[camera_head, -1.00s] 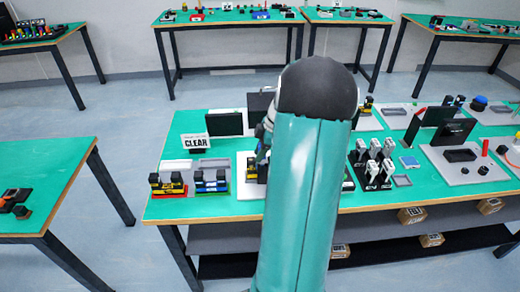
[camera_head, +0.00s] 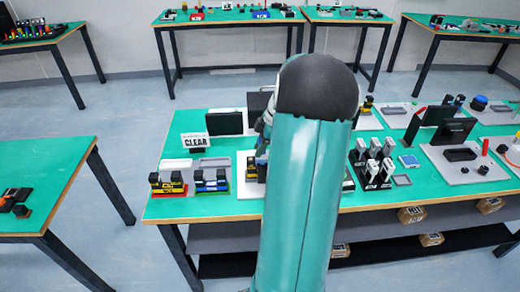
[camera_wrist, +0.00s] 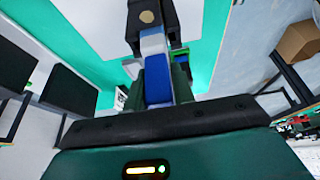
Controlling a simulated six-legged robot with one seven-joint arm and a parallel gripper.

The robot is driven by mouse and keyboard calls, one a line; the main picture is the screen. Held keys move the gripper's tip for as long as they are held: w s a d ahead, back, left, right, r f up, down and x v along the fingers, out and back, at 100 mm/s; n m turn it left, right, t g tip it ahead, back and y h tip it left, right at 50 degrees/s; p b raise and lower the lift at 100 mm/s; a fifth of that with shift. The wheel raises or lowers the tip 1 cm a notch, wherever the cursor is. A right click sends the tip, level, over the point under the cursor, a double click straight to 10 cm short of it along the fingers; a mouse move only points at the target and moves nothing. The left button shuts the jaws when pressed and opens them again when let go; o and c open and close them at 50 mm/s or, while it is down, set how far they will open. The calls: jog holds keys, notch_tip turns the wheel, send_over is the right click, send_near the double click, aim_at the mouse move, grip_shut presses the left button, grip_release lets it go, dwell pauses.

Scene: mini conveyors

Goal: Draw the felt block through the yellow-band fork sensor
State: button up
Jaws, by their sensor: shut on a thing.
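In the wrist view my gripper (camera_wrist: 160,68) is shut on a blue block (camera_wrist: 158,82), which I take to be the felt block. A pale grey piece (camera_wrist: 152,42) shows just beyond the block. A black part with a tan round spot (camera_wrist: 148,16) lies past that; I cannot tell whether they touch. In the head view a fork sensor with yellow bands (camera_head: 167,186) stands at the table's front left. My arm hides the gripper and block there.
A blue-marked fork unit (camera_head: 211,181) stands right of the yellow-banded one. A CLEAR sign (camera_head: 195,142) and a dark screen (camera_head: 224,123) stand behind. A rack of grey-topped pieces (camera_head: 374,165) is right of my arm. Boxes (camera_head: 411,215) lie on the shelf below.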

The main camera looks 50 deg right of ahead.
jog(key=shift+r, duration=1.6)
jog(key=shift+f, duration=0.15)
jog(key=shift+f, duration=2.8)
jog(key=shift+r, duration=2.95)
